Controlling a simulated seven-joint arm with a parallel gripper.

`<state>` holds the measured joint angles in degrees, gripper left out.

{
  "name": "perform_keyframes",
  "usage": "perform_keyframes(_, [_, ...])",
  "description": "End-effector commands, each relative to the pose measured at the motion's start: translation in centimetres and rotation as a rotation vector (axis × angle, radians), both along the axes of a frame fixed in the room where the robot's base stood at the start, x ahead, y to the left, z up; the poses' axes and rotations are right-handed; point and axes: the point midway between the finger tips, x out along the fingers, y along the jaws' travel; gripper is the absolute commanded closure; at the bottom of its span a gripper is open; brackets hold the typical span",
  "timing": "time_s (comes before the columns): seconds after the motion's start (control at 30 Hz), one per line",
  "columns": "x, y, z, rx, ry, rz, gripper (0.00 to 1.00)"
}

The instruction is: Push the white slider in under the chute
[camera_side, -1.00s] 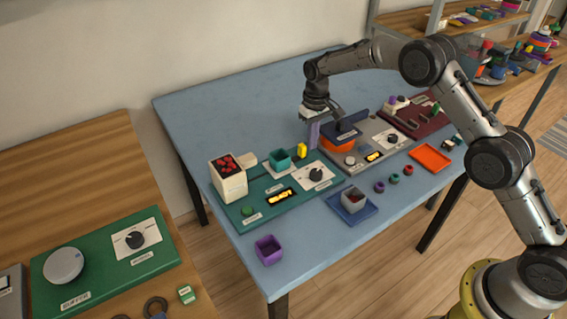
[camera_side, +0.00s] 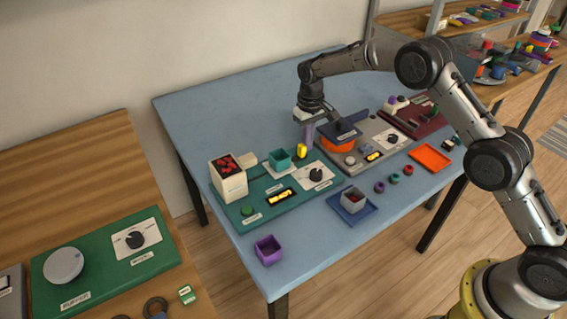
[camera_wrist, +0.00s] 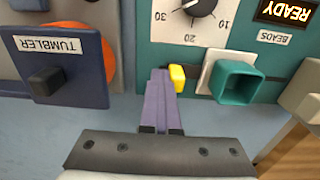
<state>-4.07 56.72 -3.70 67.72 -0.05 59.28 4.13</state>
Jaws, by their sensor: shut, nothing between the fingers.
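The white slider (camera_side: 289,171) is a small white plate carrying a teal cup (camera_side: 280,159); the plate also shows in the wrist view (camera_wrist: 206,73). A yellow block (camera_side: 302,151) stands at its right. The chute (camera_side: 247,160) is a pale spout on the white dispenser box (camera_side: 229,180), left of the cup, with a gap between them. My gripper (camera_side: 311,146) has purple fingers, shut and empty, pointing down right of the yellow block. In the wrist view the fingertips (camera_wrist: 160,74) are right beside the yellow block (camera_wrist: 177,78); I cannot tell whether they touch.
The green board (camera_side: 262,212) carries a dial (camera_side: 316,175), a lit READY display (camera_side: 281,197) and a green button (camera_side: 247,211). The tumbler (camera_side: 338,144), orange and blue, stands right of my gripper. The blue table behind the board is clear.

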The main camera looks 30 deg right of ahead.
Motion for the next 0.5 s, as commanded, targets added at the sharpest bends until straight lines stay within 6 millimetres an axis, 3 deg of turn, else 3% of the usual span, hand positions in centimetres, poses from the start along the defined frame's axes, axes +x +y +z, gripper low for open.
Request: perform_keyframes(0.5, [0.0, 1.8, 0.1, 0.002, -0.001, 0.001, 1.00])
